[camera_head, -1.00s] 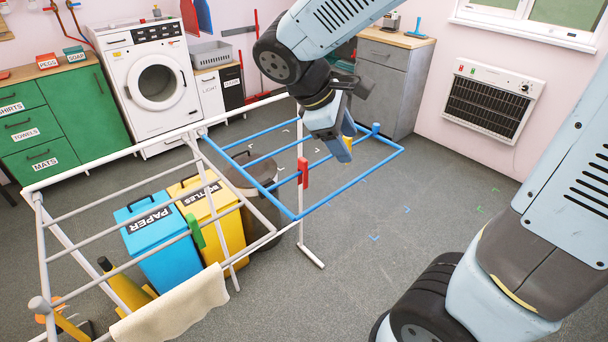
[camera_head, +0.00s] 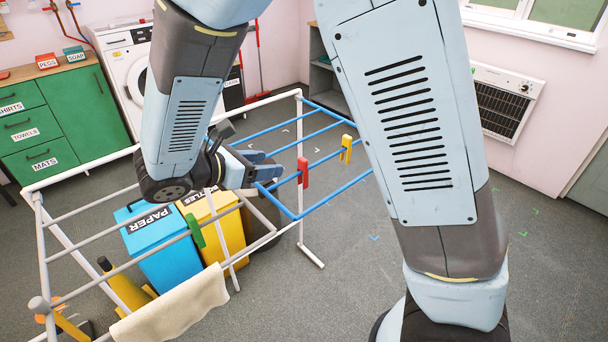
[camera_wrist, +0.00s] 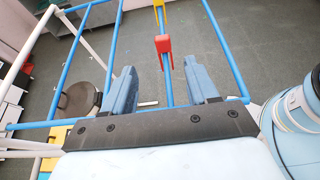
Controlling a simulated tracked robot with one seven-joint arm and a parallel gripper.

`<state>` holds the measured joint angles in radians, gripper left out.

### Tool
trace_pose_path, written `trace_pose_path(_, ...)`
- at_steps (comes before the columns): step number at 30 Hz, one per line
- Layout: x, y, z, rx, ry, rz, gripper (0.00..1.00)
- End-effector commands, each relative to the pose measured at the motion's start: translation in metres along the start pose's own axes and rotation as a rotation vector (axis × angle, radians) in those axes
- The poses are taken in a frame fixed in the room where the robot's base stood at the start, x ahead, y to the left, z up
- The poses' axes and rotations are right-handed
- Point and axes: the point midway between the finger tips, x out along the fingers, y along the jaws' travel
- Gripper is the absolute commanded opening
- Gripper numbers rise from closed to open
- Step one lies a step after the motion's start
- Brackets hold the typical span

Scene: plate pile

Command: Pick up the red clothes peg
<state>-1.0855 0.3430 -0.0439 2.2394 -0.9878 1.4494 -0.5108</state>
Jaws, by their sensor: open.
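The red clothes peg (camera_head: 303,172) hangs on a blue rail of the drying rack (camera_head: 333,194), near the rack's white upright. In the wrist view the red peg (camera_wrist: 163,46) sits on the blue rail ahead of my gripper, between the lines of its two fingers but beyond their tips. My gripper (camera_head: 275,171) is open and empty, just left of the red peg in the head view. In the wrist view the open fingers (camera_wrist: 158,78) stand on either side of the rail that bears the peg. Nothing is between them but this rail.
A yellow peg (camera_head: 346,149) sits farther along the same rail and a green peg (camera_head: 196,231) on a white rail. A cream cloth (camera_head: 172,307) hangs at the front. Blue paper (camera_head: 160,255) and yellow bottles (camera_head: 222,230) bins stand beneath the rack.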

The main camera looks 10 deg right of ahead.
Motion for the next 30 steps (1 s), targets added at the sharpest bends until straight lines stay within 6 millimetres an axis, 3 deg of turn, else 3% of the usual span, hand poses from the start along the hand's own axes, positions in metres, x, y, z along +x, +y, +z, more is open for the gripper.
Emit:
trace_pose_path(9, 0.054, -0.001, 0.001, 0.002, 0.001, -0.004, 0.58)
trace_pose_path(17, 0.07, -0.002, 0.001, 0.002, 0.002, -0.003, 0.58)
trace_pose_path(30, 0.118, -0.003, 0.003, 0.002, 0.002, -0.004, 0.58)
